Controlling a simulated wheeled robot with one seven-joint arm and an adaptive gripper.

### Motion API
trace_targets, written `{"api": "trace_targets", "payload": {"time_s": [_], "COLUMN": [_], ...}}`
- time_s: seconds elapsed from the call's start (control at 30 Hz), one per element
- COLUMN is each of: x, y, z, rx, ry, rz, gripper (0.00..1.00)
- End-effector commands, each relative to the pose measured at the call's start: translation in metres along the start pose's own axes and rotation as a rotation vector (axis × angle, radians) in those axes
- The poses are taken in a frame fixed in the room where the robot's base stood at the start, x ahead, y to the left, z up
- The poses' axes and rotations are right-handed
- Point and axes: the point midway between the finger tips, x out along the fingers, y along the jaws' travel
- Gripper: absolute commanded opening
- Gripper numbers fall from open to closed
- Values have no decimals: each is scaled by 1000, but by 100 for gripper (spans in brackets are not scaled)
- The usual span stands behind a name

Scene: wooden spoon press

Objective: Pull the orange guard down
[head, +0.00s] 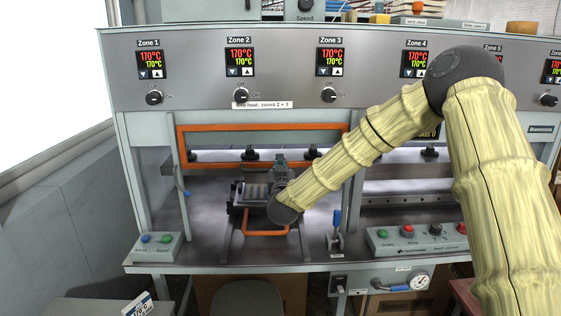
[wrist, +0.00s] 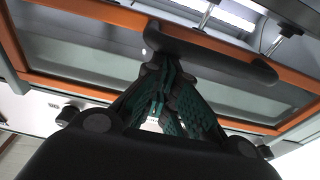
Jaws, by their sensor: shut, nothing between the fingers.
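The orange guard (head: 220,127) is a rectangular orange frame with a clear pane, raised across the front of the left press bay in the head view. In the wrist view its orange frame (wrist: 90,95) fills the upper part, with a dark bar handle (wrist: 215,52) on it. My gripper (wrist: 160,62) is shut and empty, its fingertips right at the left part of the handle; I cannot tell whether they touch it. In the head view my gripper (head: 280,160) points up in front of the guard's lower bar and partly hides it.
Below the guard a sliding tray with an orange handle (head: 265,234) sits on the bench. A blue-handled lever (head: 336,228) and button boxes (head: 155,247) (head: 415,238) stand along the front. The zone control panel (head: 195,70) is above.

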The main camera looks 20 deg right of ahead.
Motion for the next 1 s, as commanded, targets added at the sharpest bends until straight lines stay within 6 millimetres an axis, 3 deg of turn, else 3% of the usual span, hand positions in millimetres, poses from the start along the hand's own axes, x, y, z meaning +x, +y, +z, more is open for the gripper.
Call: {"api": "trace_targets", "payload": {"time_s": [0.03,0.6,0.8,1.0], "x": [-3,-22,-27,-30], "y": [0,-1,0,0], "z": [21,159,196,220], "rx": [-3,-3,-2,-2], "ry": [-2,-3,-2,-2], "rz": [-1,-2,-1,-1], "gripper": [0,0,0,0]}}
